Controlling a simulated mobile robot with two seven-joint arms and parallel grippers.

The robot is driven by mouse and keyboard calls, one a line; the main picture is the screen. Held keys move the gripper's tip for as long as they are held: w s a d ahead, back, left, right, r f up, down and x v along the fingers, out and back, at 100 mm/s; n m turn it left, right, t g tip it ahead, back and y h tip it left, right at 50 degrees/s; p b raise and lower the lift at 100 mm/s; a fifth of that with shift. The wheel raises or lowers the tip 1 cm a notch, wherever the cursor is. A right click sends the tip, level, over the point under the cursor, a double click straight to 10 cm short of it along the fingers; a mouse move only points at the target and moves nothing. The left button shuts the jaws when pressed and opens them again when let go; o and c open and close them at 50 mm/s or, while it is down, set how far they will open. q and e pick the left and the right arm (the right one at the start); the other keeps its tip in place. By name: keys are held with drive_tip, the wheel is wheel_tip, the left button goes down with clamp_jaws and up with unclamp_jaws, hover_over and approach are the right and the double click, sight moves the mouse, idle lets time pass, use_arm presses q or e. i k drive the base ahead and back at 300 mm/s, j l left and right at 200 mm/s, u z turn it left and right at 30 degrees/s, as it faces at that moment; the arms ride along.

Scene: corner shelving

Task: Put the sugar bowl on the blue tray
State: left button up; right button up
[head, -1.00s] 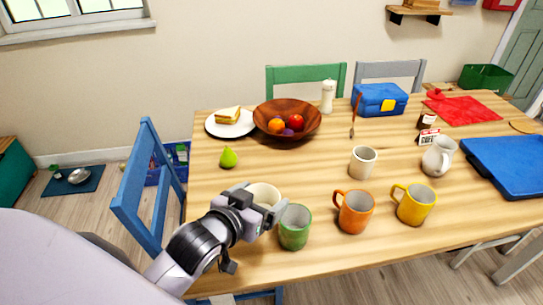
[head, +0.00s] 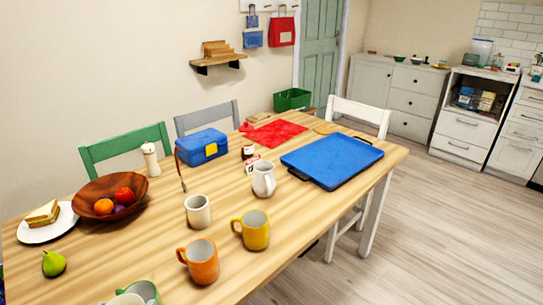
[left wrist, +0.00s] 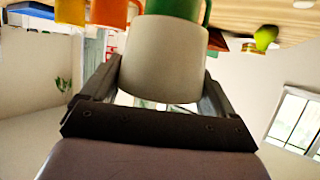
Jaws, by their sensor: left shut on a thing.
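The sugar bowl (left wrist: 163,55) is a plain cream round vessel, seen close up in the left wrist view. My left gripper (left wrist: 160,82) is shut on it, with a finger on each side. In the head view only the cream rim of the bowl (head: 126,299) shows at the bottom edge, beside the green mug (head: 146,289); the gripper is out of that picture. I cannot tell whether the bowl touches the table. The blue tray (head: 333,160) lies flat and empty at the table's right end. My right gripper is not in view.
An orange mug (head: 202,262), yellow mug (head: 255,231), cream cup (head: 198,211) and white jug (head: 263,180) stand between the green mug and the tray. A blue lunch box (head: 202,146) and fruit bowl (head: 92,207) are farther back. A white chair (head: 357,114) stands beyond the tray.

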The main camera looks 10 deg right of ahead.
sight(327, 155)
drive_tip(key=i+l, duration=0.1)
drive_tip(key=l, duration=1.15)
drive_tip(key=i+l, duration=0.35)
drive_tip(key=l, duration=0.25)
drive_tip(key=i+l, duration=0.25)
drive_tip(key=l, duration=0.15)
drive_tip(key=i+l+u, duration=0.1)
drive_tip(key=i+l, duration=0.45)
drive_tip(key=l, duration=0.2)
drive_tip(key=i+l+u, duration=0.1)
drive_tip(key=i+l, duration=0.8)
